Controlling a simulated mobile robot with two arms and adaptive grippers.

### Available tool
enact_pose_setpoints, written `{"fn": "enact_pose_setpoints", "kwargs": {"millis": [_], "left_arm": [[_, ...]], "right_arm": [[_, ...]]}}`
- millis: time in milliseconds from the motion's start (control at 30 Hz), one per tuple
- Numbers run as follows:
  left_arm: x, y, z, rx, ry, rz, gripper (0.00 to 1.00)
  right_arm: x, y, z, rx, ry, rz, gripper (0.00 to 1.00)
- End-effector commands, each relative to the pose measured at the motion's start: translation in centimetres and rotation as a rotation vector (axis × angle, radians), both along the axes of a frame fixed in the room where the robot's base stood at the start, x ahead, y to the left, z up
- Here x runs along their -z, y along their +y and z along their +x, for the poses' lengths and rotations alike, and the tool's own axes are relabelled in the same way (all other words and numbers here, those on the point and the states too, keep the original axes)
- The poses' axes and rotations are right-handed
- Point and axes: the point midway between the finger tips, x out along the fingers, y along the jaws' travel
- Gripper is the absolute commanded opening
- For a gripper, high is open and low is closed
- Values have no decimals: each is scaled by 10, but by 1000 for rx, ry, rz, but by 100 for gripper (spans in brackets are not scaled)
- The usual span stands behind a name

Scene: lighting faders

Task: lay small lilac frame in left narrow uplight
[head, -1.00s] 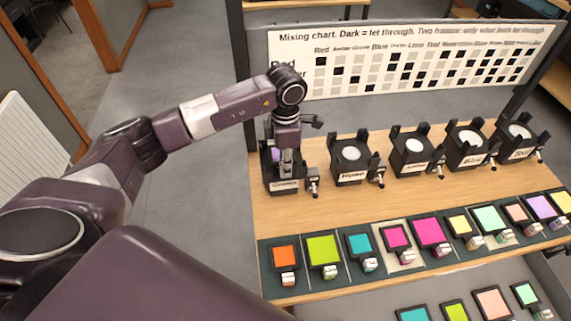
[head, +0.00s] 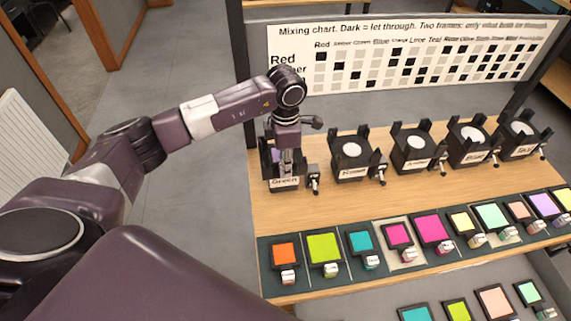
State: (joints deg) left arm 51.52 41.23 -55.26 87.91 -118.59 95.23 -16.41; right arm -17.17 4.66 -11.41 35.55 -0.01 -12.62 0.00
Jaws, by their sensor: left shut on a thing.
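My left gripper (head: 286,172) points straight down at the leftmost uplight (head: 284,184), a black box with upright corner posts and a label that seems to read Green. The gripper is shut on the small lilac frame (head: 275,157), of which only a sliver of lilac shows beside the fingers, at the top of that uplight. My arm hides most of the frame and the uplight's opening, so I cannot tell whether the frame lies flat or touches the seat. My right gripper is not in view.
To the right stand more uplights with white openings, the nearest here (head: 350,152), each with a small side knob. Coloured frames with handles lie on a dark rack (head: 345,283) along the front edge. A mixing chart (head: 410,62) stands behind. Bare wood lies between the uplights and rack.

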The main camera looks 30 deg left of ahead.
Motion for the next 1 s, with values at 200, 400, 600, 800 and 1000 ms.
{"fn": "enact_pose_setpoints", "kwargs": {"millis": [200,400,600,800,1000], "left_arm": [[6,0,0,-1,-1,1,0],[6,0,0,0,0,0,32],[6,0,0,0,0,0,37],[2,0,0,0,-1,0,37],[-30,0,1,1,-5,0,37]], "right_arm": [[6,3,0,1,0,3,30],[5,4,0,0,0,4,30],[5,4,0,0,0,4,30],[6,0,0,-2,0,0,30],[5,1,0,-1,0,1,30]]}}
